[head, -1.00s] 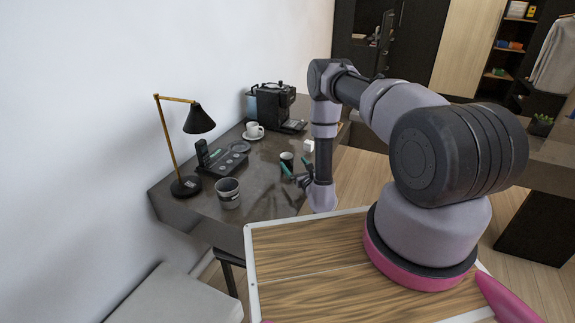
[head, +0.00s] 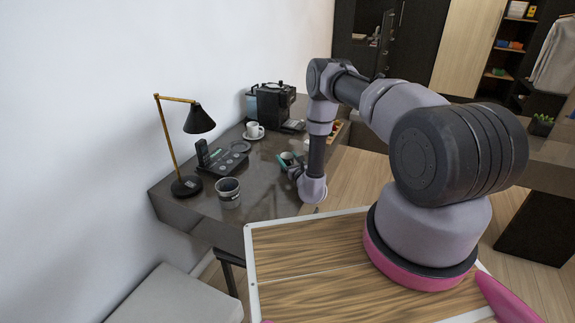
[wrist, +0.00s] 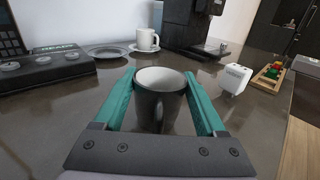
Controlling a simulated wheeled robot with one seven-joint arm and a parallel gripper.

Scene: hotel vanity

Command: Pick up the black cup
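The black cup (wrist: 160,100) has a dark outside and a pale inside. In the wrist view it stands upright on the desk between the two teal fingers of my gripper (wrist: 160,106). The fingers are spread on either side of it; whether they touch its wall is hard to tell. In the head view the cup (head: 287,158) is small, on the desk's right part, and my gripper (head: 290,167) is at it, partly hidden by my wrist.
A white cup (wrist: 147,40) on a saucer, a coffee machine (head: 270,104), a phone base (head: 222,158), a lamp (head: 187,186) and a grey bin (head: 228,193) share the desk. A white cube (wrist: 235,79) and a wooden tray (wrist: 268,76) lie right of the black cup.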

